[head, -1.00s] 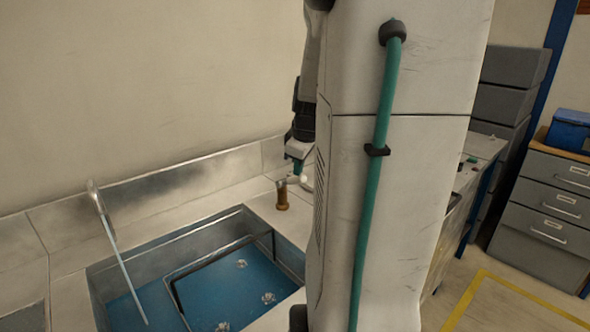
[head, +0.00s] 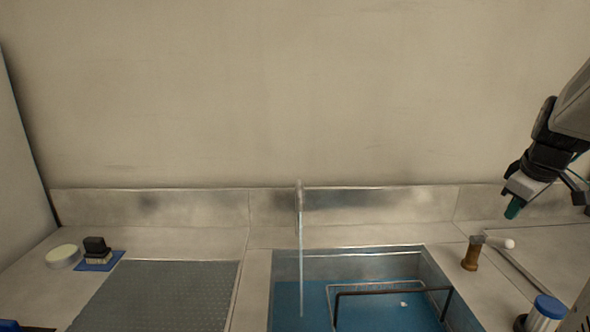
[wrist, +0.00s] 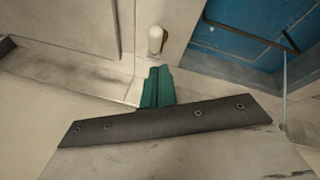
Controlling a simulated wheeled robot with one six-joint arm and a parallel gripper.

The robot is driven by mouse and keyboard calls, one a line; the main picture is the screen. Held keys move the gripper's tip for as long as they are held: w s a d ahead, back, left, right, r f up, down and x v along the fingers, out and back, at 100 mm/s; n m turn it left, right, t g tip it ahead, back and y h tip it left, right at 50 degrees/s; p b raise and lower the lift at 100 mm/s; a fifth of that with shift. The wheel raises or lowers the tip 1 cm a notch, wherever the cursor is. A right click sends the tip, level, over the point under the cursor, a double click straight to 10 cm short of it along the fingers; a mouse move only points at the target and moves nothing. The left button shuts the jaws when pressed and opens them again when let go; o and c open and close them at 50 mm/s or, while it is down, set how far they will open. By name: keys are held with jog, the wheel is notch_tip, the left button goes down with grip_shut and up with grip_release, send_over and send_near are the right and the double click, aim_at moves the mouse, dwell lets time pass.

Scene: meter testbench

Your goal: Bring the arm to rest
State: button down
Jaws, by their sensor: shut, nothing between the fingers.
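My gripper (head: 514,207) hangs at the right of the head view, above the counter behind the sink's right side. Its green fingers are closed together with nothing between them. In the wrist view the shut green fingers (wrist: 157,87) point toward a white rounded knob (wrist: 156,40), with bare counter around it. In the head view this white knob (head: 507,243) sits beside a brown cylindrical handle (head: 471,254), below and apart from my gripper.
A sink (head: 433,268) with blue water and a dark wire rack stands at centre right. A running tap (head: 299,200) is behind it. A ribbed drainboard (head: 155,296), a brush (head: 96,248) and a round pale tub (head: 63,256) are left. A blue-lidded jar (head: 547,308) stands front right.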

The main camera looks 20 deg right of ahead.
jog(key=s+a+f, duration=0.1)
jog(key=s+a, duration=0.2)
jog(key=a, duration=0.8)
jog(key=s+a+m+g+y, duration=0.1)
jog(key=s+a, duration=0.2)
jog(key=a, duration=0.8)
jog(key=s+a+f+g+y, duration=0.1)
jog(key=s+a, duration=0.2)
jog(key=a, duration=0.9)
jog(key=shift+s+f+m, duration=0.25)
jog(key=shift+f+m, duration=0.05)
jog(key=shift+m, duration=0.1)
